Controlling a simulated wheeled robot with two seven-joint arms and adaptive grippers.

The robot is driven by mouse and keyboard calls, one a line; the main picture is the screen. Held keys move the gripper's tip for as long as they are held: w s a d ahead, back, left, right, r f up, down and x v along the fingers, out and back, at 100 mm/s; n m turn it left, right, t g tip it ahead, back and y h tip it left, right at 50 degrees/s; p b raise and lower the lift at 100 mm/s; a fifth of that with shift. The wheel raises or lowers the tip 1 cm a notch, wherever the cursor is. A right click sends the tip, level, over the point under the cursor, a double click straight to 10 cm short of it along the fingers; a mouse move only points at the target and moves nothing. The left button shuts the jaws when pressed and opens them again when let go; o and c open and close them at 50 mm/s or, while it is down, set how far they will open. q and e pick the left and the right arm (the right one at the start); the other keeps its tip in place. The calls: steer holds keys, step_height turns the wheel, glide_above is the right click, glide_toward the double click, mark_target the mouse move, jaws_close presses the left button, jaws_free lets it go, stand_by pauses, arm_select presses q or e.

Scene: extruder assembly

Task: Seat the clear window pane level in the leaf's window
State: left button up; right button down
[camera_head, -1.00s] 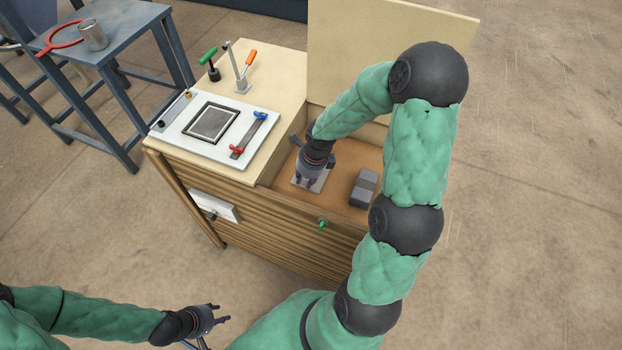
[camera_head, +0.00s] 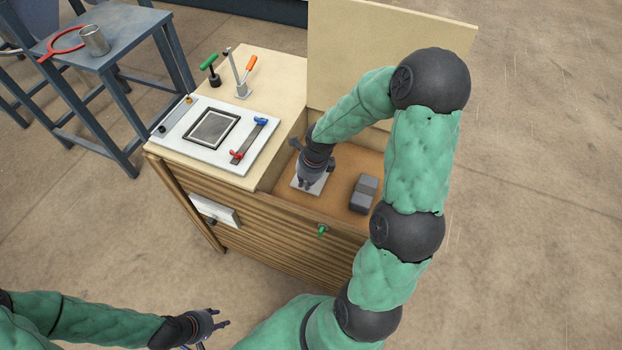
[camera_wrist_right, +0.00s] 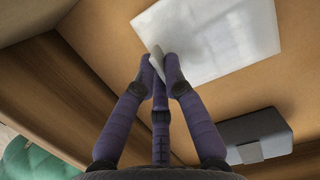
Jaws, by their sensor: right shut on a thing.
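The white leaf (camera_head: 170,137) lies flat on the cabinet top, with a dark-framed square window (camera_head: 212,129) in its middle. The pale, clear-looking pane (camera_wrist_right: 225,40) is down in the open compartment, and its edge also shows under my right gripper in the head view (camera_head: 299,186). My right gripper (camera_wrist_right: 160,66) is shut on a small pale tab beside the pane's near corner; I cannot tell whether the pane is lifted off the compartment floor. My left gripper (camera_head: 223,324) is open and empty, low in front of the cabinet, away from the leaf.
A grey block (camera_head: 363,194) lies in the compartment, right of the pane. The raised lid (camera_head: 385,50) stands behind. A blue-and-red-ended bar (camera_head: 248,140) lies on the leaf. Green-handled (camera_head: 210,66) and orange-handled (camera_head: 247,72) tools stand behind it. A blue-grey table (camera_head: 115,35) is at left.

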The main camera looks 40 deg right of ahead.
step_height(320, 180, up, 13)
steer(key=p, duration=0.7)
stand_by(0.7)
steer(key=shift+p, duration=0.3)
stand_by(1.1)
